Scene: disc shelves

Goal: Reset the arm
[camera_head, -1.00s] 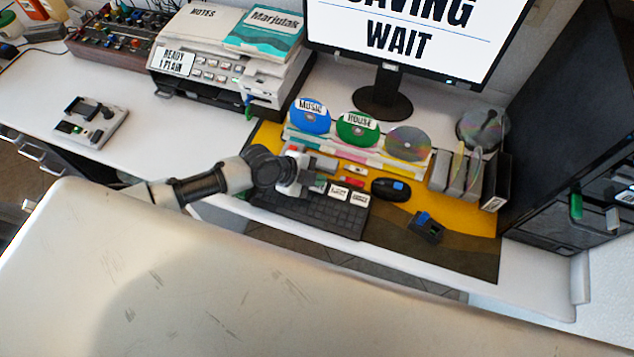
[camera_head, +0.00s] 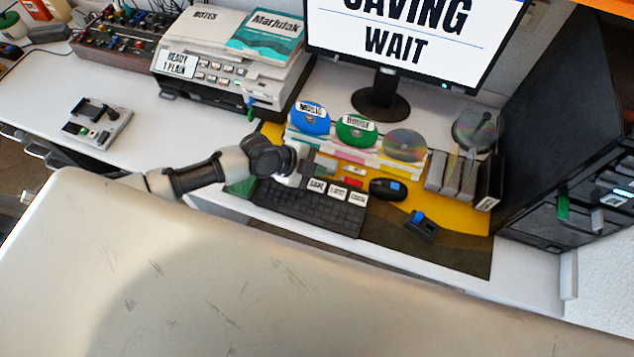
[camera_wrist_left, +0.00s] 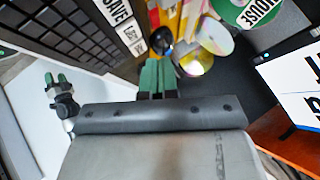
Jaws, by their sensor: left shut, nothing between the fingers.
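My left arm (camera_head: 195,176) comes in from the left in the head view. Its gripper (camera_head: 322,163) is above the back edge of the black keyboard (camera_head: 308,208), in front of the disc rack. In the left wrist view the green fingers (camera_wrist_left: 157,79) are together, with nothing between them. A small gripper with green fingertips (camera_wrist_left: 57,79), apparently my right one, shows at the left of that view. Its opening is too small to judge.
Discs labelled MUSIC (camera_head: 309,119) and HOUSE (camera_head: 356,130) stand behind the gripper. A monitor (camera_head: 416,40) stands at the back, a printer (camera_head: 205,65) at the left back, and a black cabinet (camera_head: 570,120) at the right. The white desk at left (camera_head: 165,125) has free room.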

